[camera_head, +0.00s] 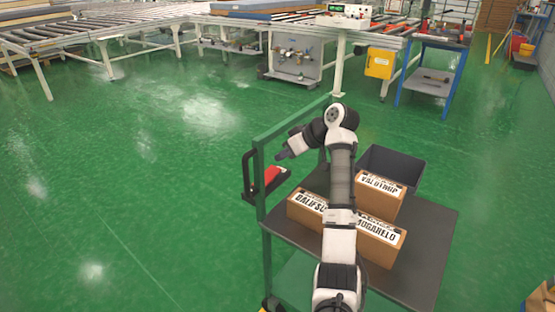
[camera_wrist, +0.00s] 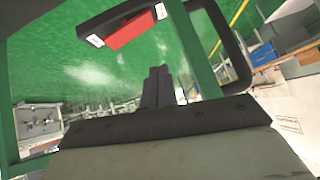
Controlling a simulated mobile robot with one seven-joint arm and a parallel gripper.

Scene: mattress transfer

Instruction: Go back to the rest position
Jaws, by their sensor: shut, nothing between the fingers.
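My gripper (camera_head: 281,156) is at the end of my bent arm, above the left side of the cart, pointing left in the head view. In the wrist view my gripper (camera_wrist: 158,75) shows its dark fingers together with nothing between them. A red and black item (camera_head: 268,181) is at the cart's green left post, just below and left of my gripper. It also shows at the top of the wrist view (camera_wrist: 130,30), apart from the fingers.
The cart (camera_head: 425,225) carries cardboard boxes (camera_head: 379,196) with printed labels and a dark grey bin (camera_head: 393,165). Its green frame (camera_head: 262,210) stands close to my gripper. A roller conveyor (camera_head: 130,28) and a blue-legged table (camera_head: 432,84) stand farther back. Green floor on the left is clear.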

